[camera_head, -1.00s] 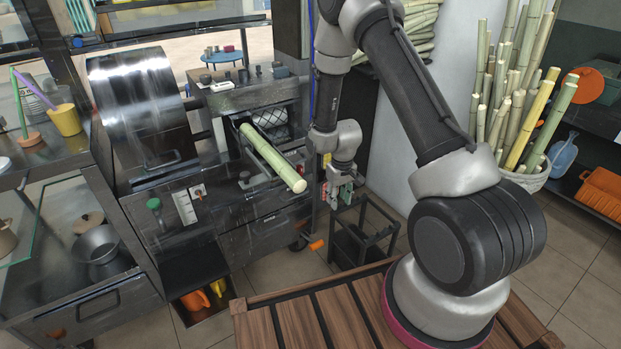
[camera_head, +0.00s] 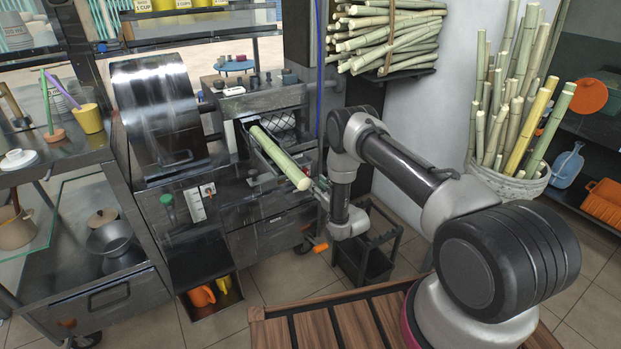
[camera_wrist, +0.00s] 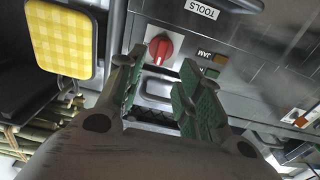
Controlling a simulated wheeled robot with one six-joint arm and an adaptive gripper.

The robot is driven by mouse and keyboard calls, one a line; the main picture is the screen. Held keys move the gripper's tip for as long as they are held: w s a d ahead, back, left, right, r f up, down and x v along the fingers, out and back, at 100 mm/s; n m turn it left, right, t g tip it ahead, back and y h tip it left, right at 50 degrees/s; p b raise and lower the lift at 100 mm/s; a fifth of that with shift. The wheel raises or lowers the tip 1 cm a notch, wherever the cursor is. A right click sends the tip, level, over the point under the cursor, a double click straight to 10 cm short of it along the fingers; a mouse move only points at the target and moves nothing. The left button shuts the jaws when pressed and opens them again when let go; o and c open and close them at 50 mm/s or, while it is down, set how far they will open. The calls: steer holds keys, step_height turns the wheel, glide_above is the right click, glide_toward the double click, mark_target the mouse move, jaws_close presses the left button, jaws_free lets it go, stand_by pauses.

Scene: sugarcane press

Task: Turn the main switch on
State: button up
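A red rotary knob (camera_wrist: 160,48) on a pale plate, likely the main switch, shows at the upper middle of the wrist view. Its setting cannot be read. My gripper (camera_wrist: 163,72) is open and empty, with green-padded fingers pointing toward the panel and the knob just beyond, between the fingertip directions. I cannot tell how far apart they are, but no contact shows. In the head view the steel press (camera_head: 290,98) stands left of my arm, and the gripper's fingers are mostly hidden there.
A sugarcane stalk (camera_head: 280,158) sticks out of the press near my wrist. A dark metal stand (camera_head: 372,250) is below my arm. The wrist view shows a yellow checked pad (camera_wrist: 60,40) at left and a "TOOLS" label (camera_wrist: 201,9) above right. A cane basket (camera_head: 510,184) stands at right.

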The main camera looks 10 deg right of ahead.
mark_target(308, 175)
steer(key=x, duration=0.7)
steer(key=shift+f, duration=0.1)
jaws_close()
